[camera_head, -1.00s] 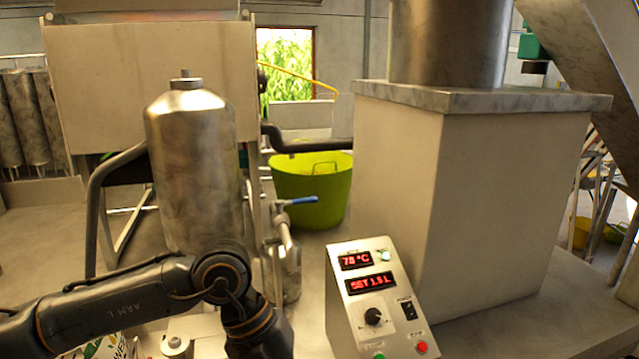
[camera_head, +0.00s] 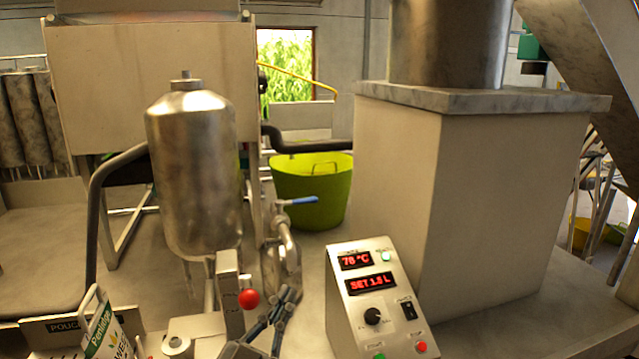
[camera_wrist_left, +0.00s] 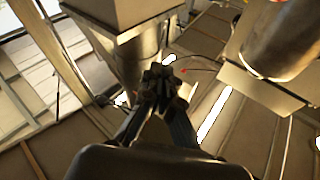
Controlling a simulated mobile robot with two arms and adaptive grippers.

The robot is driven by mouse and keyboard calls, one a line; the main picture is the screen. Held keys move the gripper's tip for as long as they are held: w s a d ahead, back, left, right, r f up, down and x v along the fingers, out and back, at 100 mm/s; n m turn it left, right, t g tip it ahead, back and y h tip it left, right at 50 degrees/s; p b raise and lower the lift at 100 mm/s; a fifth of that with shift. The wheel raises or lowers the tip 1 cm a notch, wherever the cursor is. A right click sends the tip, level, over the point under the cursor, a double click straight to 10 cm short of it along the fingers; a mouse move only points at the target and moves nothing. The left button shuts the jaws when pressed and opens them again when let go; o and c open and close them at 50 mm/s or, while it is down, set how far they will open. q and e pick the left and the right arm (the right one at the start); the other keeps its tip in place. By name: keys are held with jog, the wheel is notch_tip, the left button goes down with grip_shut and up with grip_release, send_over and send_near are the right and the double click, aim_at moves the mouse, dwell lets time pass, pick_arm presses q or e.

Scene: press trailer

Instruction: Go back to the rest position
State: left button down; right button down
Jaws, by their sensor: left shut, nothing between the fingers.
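My left gripper (camera_head: 287,298) is low in the head view, left of the control box and below the blue-handled tap. Its dark fingers are together, with nothing seen between them. In the left wrist view its fingers (camera_wrist_left: 163,82) point up toward the ceiling and are closed and empty. The rest of my left arm is mostly below the head view's lower edge. My right gripper is not in view.
The control box (camera_head: 372,300) with red displays stands right of my left gripper. A steel tank (camera_head: 195,175), a red-knobbed lever (camera_head: 249,299) and a Penglide-like labelled pouch (camera_head: 105,330) are to its left. A green tub (camera_head: 312,190) stands behind.

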pick_arm(q)
jog(key=s+a+f+n+g+y, duration=0.2)
jog(key=s+a+f+g, duration=0.15)
jog(key=f, duration=0.35)
jog(key=s+a+f+n+g+y, duration=0.1)
jog(key=s+a+f+g+y, duration=0.2)
jog(key=f, duration=0.5)
jog(key=s+a+f+n+g+y, duration=0.1)
jog(key=a+f+n+g+y, duration=0.1)
jog(key=a+f, duration=0.4)
jog(key=s+a+f+g, duration=0.1)
jog(key=s+f+g, duration=0.4)
jog(key=s, duration=0.4)
jog(key=s+a+f+g, duration=0.1)
jog(key=s+f+g, duration=0.2)
jog(key=s+f, duration=0.45)
jog(key=s+f+g, duration=0.1)
jog(key=s+f, duration=0.2)
jog(key=f, duration=2.4)
jog(key=s+a+f+g+y, duration=0.1)
jog(key=s+a+f, duration=0.2)
jog(key=s+f, duration=1.1)
jog(key=shift+s+a+f, duration=0.2)
jog(key=shift+s+f, duration=0.2)
jog(key=shift+s, duration=0.6)
